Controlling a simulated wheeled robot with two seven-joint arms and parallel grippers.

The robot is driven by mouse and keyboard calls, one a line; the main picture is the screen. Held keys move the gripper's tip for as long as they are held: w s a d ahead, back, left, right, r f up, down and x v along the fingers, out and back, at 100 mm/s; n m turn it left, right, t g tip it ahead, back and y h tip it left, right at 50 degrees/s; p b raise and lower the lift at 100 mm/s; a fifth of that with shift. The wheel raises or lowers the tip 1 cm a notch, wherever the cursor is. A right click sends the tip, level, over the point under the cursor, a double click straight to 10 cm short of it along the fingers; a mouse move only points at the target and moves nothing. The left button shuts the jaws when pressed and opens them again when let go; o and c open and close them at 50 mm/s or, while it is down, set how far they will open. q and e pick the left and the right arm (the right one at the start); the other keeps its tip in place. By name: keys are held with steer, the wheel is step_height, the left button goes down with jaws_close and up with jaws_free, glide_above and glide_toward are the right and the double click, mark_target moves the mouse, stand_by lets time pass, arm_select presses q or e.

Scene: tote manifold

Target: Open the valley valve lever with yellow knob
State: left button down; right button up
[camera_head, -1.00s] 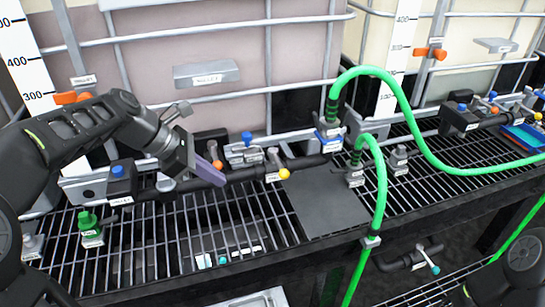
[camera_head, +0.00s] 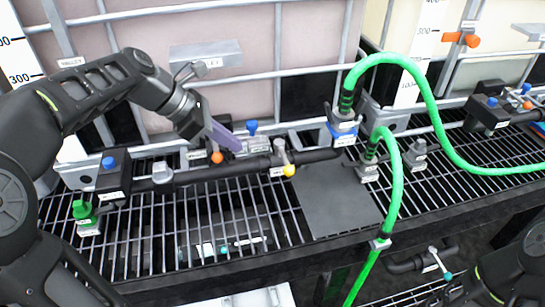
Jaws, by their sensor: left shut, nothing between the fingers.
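The yellow knob (camera_head: 289,170) sits at the lower end of a short grey valve lever (camera_head: 282,153), on the front of the black manifold pipe (camera_head: 240,168). The lever points down and slightly right. My left gripper (camera_head: 225,137) has purple fingers and is shut and empty. It hangs above and behind the pipe, left of the yellow knob and apart from it. An orange knob (camera_head: 217,157) shows just below the fingers, and a blue knob (camera_head: 252,127) stands just right of them. My right arm shows at the lower right, but its gripper is not visible.
A green hose (camera_head: 438,120) arches over the right side, and another (camera_head: 396,190) drops past the rack's front edge. A flat dark plate (camera_head: 340,205) lies on the grating below the yellow knob. A caged tank (camera_head: 240,25) stands behind. A green fitting (camera_head: 82,212) is at the left.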

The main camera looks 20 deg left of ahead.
mark_target(284, 157)
arm_select(q)
steer(key=w+d+r+p+x, duration=0.1)
steer(key=x, duration=1)
steer(key=shift+d, duration=0.5)
arm_select(e)
steer(key=shift+r, duration=0.5)
arm_select(q)
steer(key=shift+w+r, duration=0.1)
steer(key=shift+r, duration=0.1)
arm_select(e)
steer(key=shift+d+r, duration=0.1)
steer(key=shift+r, duration=0.05)
